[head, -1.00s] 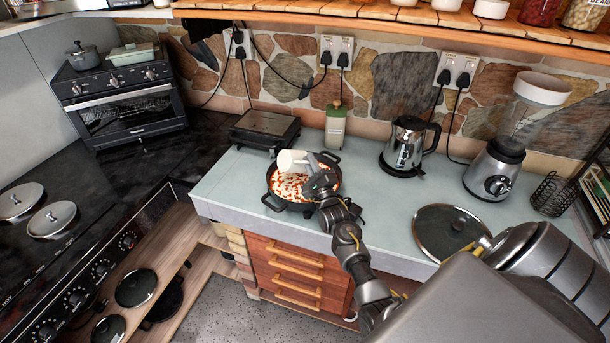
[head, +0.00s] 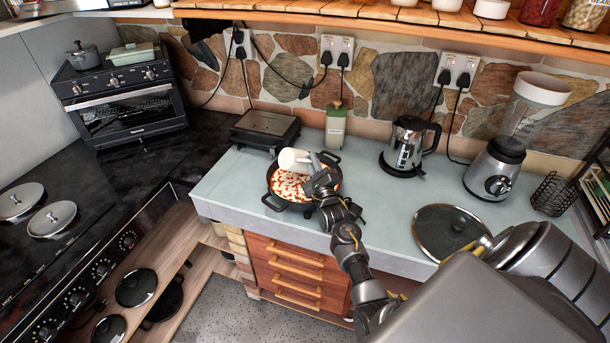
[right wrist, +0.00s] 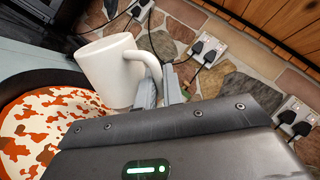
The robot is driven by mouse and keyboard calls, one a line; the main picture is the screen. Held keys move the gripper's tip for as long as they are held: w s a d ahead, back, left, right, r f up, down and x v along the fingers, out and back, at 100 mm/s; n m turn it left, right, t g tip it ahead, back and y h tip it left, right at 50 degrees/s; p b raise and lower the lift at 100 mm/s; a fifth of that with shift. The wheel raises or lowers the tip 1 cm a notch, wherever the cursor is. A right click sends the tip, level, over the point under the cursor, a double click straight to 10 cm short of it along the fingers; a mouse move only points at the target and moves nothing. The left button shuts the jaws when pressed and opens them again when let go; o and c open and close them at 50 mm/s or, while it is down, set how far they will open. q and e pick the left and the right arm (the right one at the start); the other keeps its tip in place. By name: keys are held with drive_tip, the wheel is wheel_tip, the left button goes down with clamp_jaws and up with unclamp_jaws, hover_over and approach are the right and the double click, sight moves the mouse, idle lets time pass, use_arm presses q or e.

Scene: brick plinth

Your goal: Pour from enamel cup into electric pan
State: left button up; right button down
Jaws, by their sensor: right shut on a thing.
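The white enamel cup (head: 290,160) is tilted over the far part of the electric pan, its mouth toward the left in the head view. My right gripper (head: 314,162) is shut on its handle; the cup (right wrist: 108,72) and the gripper tips (right wrist: 162,88) also show in the right wrist view. The black electric pan (head: 272,203) stands on the pale counter, full of a white and red-brown mottled food. The pan rim (right wrist: 45,77) shows at the left of the wrist view. No stream from the cup can be made out. My left gripper is out of view.
A kettle (head: 408,145), a blender (head: 494,170) and a glass lid (head: 450,232) are to the right. The counter between pan and kettle is clear.

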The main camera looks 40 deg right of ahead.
drive_tip(key=shift+d+f+m+g+h, duration=0.15)
drive_tip(key=shift+d+m+g+h, duration=0.25)
drive_tip(key=shift+m, duration=0.6)
drive_tip(key=shift+w+d+f+m+g+h, duration=0.15)
drive_tip(key=shift+d+m+h, duration=0.1)
drive_tip(key=shift+m, duration=0.35)
drive_tip(key=shift+d+f+m+g+h, duration=0.1)
drive_tip(key=shift+d+m+g+h, duration=0.1)
drive_tip(key=shift+m, duration=0.4)
drive_tip(key=shift+w+d+f+m+g+h, duration=0.15)
drive_tip(key=shift+d+m+h, duration=0.1)
drive_tip(key=shift+m, duration=0.35)
idle(0.4)
drive_tip(key=shift+s, duration=0.15)
idle(0.3)
idle(0.4)
drive_tip(key=n, duration=0.2)
drive_tip(key=a+r+n, duration=0.1)
drive_tip(key=shift+r+n, duration=0.3)
drive_tip(key=shift+n, duration=0.1)
drive_tip(key=shift+s+r+n+p, duration=0.1)
drive_tip(key=shift+s+n+p, duration=0.1)
drive_tip(key=shift+n+p, duration=0.15)
drive_tip(key=shift+a, duration=0.15)
